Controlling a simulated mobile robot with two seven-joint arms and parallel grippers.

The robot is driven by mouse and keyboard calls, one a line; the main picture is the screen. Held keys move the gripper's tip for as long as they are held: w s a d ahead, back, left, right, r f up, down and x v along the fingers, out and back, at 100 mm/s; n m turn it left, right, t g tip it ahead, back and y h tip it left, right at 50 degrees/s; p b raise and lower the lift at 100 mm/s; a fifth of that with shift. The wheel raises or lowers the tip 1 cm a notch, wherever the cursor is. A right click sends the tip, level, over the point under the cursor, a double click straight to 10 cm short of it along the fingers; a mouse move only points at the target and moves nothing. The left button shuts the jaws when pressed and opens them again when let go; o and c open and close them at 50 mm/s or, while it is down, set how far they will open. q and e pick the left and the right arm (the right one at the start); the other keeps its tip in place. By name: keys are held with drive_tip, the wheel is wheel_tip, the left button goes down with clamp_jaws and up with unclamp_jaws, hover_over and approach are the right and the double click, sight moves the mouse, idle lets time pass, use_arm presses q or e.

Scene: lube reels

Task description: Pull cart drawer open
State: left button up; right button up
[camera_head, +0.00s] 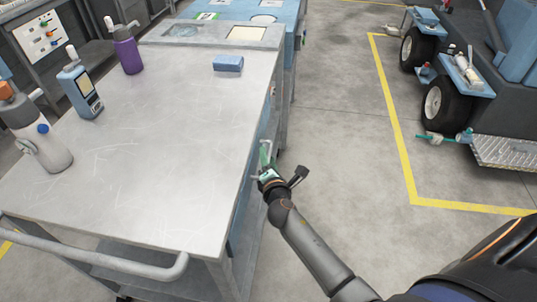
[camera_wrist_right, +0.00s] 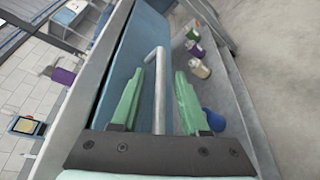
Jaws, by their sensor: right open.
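The cart (camera_head: 160,150) has a scratched grey metal top and stands at the left of the head view. In the right wrist view its blue drawer front (camera_wrist_right: 125,60) carries a bent grey bar handle (camera_wrist_right: 158,110). My right gripper (camera_head: 266,162) is beside the cart's right side, below the top's edge. In the wrist view its two green fingers (camera_wrist_right: 158,75) are open, one on each side of the handle, with gaps visible. The drawer looks shut, though its edges are partly hidden. My left gripper is not in view.
Floor right of the cart is clear up to a wheeled machine (camera_head: 460,85).

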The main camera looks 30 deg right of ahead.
idle(0.3)
clamp_jaws()
idle(1.3)
